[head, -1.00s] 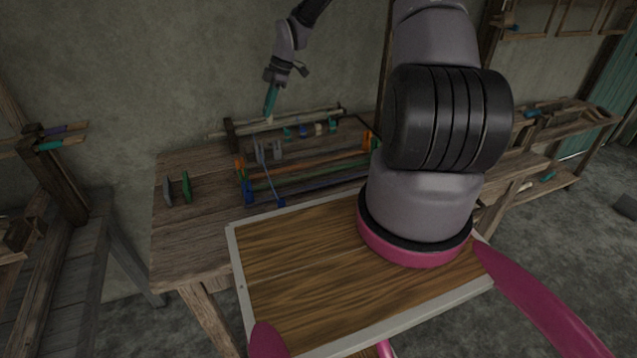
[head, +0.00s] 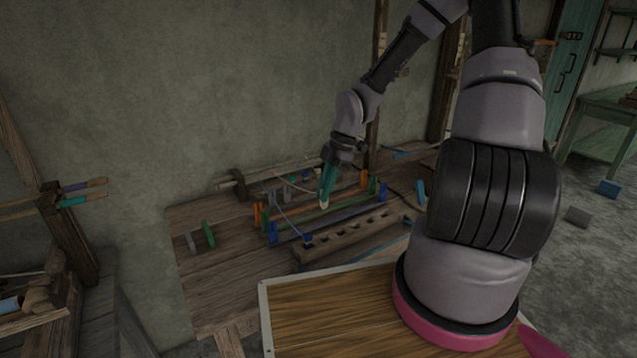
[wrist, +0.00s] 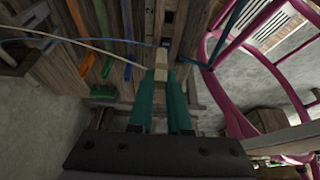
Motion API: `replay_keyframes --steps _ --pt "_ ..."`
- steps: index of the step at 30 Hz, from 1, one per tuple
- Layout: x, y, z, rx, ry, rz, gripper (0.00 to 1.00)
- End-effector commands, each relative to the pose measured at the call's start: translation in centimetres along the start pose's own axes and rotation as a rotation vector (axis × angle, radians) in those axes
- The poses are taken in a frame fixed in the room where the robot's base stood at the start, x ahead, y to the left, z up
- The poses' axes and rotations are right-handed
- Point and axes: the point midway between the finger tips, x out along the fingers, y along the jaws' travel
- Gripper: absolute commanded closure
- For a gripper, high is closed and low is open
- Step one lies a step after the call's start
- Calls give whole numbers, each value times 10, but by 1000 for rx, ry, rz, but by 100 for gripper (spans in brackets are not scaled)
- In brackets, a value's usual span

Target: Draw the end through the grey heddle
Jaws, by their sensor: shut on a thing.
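My gripper (head: 325,190) has teal fingers and hangs over the loom on the bench. In the wrist view its fingers (wrist: 162,98) are shut on a pale block-like end (wrist: 161,72). A pale cord (wrist: 75,42) runs from that end to the upper left. In the head view the pale tip (head: 324,205) shows just below the fingers. Grey upright pieces (head: 276,198) stand at the loom's left, behind the coloured bars, apart from my gripper. Which one is the grey heddle, and its opening, are too small to tell.
Orange, green and blue bars (head: 335,224) cross the loom between posts. A notched wooden block (head: 350,240) lies in front. A grey plate (head: 191,242) and green plate (head: 208,234) stand on the bench's left, with bare wood around them. A blue cord (wrist: 40,40) shows in the wrist view.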

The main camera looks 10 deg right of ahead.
Motion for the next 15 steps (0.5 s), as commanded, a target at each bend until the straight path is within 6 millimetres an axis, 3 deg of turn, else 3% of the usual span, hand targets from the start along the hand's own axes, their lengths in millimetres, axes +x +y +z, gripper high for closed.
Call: replay_keyframes --steps 5,15 --pt "6 -7 0 -11 1 -4 100" --pt "55 -7 20 -11 2 -7 100"
